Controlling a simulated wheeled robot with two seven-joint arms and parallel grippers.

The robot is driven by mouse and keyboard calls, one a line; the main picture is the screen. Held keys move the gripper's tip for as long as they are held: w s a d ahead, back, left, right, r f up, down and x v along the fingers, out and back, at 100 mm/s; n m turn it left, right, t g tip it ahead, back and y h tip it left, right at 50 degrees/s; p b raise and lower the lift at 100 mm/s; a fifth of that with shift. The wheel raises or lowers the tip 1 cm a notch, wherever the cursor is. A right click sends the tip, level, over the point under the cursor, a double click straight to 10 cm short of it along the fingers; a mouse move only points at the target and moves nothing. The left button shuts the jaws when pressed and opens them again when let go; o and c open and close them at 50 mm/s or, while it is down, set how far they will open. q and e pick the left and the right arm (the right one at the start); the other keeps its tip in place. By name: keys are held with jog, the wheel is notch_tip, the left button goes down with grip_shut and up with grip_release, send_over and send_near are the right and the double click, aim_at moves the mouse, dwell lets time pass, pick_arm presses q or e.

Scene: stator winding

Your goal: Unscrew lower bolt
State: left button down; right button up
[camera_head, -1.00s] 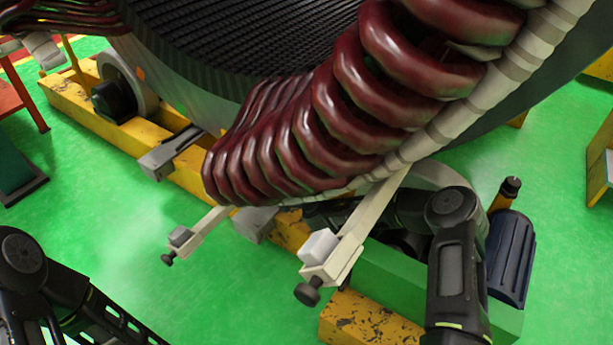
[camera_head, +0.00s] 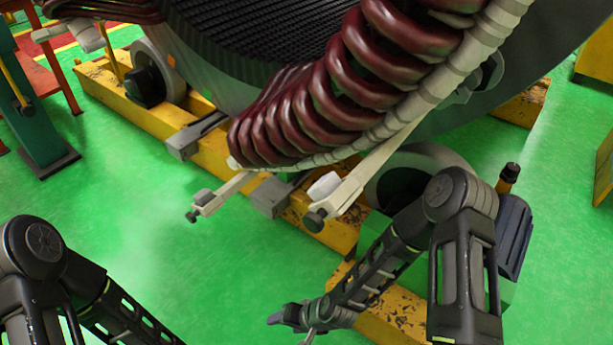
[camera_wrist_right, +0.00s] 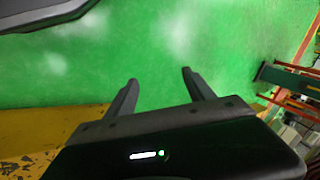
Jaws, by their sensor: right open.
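Two pale brackets stick out below the red coils of the stator (camera_head: 330,105), each with a dark round-headed bolt at its end. One bolt (camera_head: 192,216) is on the left bracket (camera_head: 228,189). The other bolt (camera_head: 315,220) is on the right bracket (camera_head: 362,178), lower in the head view by a little. My right gripper (camera_head: 288,322) is below and in front of the right bolt, apart from it. In the right wrist view the right gripper (camera_wrist_right: 160,77) is open and empty, with only floor between its fingers. My left arm shows at lower left; its gripper is out of frame.
A worn yellow base frame (camera_head: 150,115) with rollers carries the stator, and part of it lies behind my right forearm. A dark blue motor (camera_head: 513,240) stands at right.

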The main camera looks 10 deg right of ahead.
jog(key=s+d+r+n+g+p, duration=0.25)
jog(key=s+r+p, duration=0.2)
jog(key=s, duration=0.65)
notch_tip(320, 180, up, 18)
jog(key=s+h+p, duration=0.1)
jog(key=p, duration=1.5)
jog(key=shift+s+f+p, duration=0.2)
jog(key=shift+s+p, duration=0.1)
jog(key=shift+s, duration=0.05)
jog(key=shift+g, duration=0.25)
